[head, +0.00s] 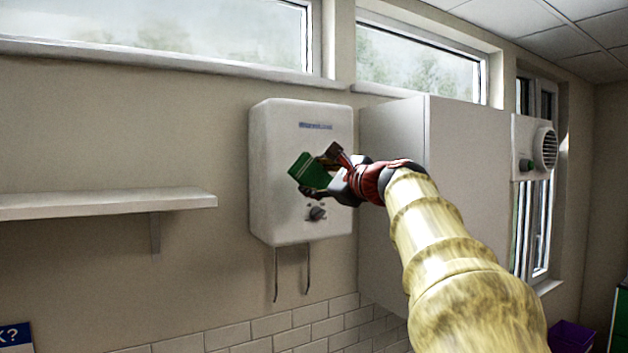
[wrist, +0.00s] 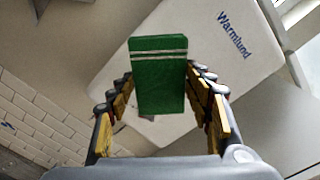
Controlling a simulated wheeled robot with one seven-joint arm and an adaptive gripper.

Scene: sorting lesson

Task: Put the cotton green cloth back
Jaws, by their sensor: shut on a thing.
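The green cloth (head: 308,172) is a folded rectangle held up in the air in front of the white wall heater. In the wrist view the cloth (wrist: 158,80) is green with two pale stripes near its far end. My gripper (head: 322,173) is shut on the cloth, with a finger on either side of it. In the wrist view the fingers of my gripper (wrist: 160,98) flank the cloth's near part. Whether the cloth touches the heater cannot be told.
The white wall heater (head: 275,140) with a dial (head: 317,213) is behind my gripper. An empty white shelf (head: 110,203) is on the wall at the left. A large pale cabinet (head: 465,145) stands right of the heater. White tiles (head: 272,325) line the wall below.

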